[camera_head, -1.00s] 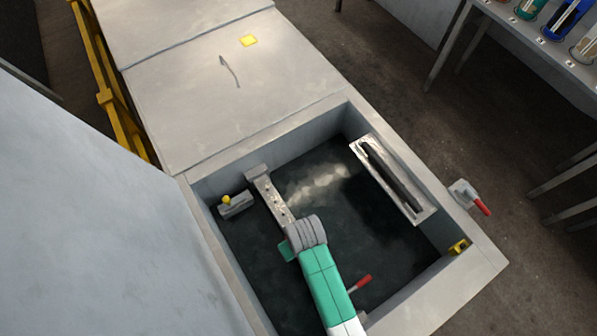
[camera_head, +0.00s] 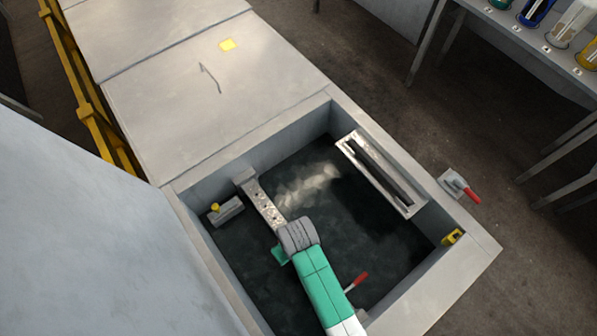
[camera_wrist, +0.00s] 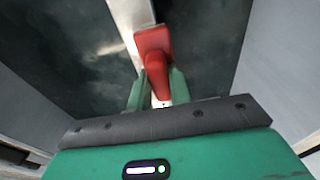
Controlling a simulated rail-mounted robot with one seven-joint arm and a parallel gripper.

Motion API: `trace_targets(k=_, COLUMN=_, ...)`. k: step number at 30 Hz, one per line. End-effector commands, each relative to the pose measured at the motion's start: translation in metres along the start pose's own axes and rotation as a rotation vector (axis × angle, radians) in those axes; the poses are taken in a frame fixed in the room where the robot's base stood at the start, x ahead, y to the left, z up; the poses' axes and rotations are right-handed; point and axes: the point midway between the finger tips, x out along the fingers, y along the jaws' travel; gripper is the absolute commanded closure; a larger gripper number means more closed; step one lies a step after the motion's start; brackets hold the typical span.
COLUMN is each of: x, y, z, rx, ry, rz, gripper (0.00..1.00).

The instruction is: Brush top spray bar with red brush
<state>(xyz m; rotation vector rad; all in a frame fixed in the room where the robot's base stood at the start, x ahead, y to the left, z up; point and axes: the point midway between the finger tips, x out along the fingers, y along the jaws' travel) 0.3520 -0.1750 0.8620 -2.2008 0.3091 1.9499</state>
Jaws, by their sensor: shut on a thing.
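The red brush (camera_wrist: 153,45) is held between the green fingers of my gripper (camera_wrist: 153,88) in the wrist view; its bristles are hidden. My gripper is shut on it. In the head view my gripper (camera_head: 281,255) is mostly hidden by my arm, low in the dark pit. A pale metal bar with holes (camera_head: 262,205), which looks like the top spray bar, runs from the far pit wall towards my gripper. Its near end is hidden by my arm. A pale strip also shows beyond the brush in the wrist view (camera_wrist: 128,14). I cannot tell whether brush and bar touch.
The pit's pale rim (camera_head: 295,112) surrounds the work. A yellow-knobbed block (camera_head: 226,212) is at left and a slotted metal frame (camera_head: 378,172) at right. A red handle (camera_head: 357,281) is close beside my arm. Another red-handled fitting (camera_head: 459,186) is outside the right rim.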

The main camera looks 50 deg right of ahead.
Motion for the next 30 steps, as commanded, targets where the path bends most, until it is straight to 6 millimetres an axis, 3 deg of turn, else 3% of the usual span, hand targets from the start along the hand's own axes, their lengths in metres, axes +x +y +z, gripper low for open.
trace_targets(k=5, x=-0.028, y=-0.002, z=-0.003, rx=-0.001, ry=0.002, rz=0.000, gripper=0.98)
trace_targets(k=24, x=-0.078, y=-0.003, z=-0.009, rx=-0.006, ry=0.000, rz=0.000, gripper=0.98)
trace_targets(k=30, x=-0.082, y=-0.003, z=-0.010, rx=-0.005, ry=0.000, rz=0.000, gripper=0.98)
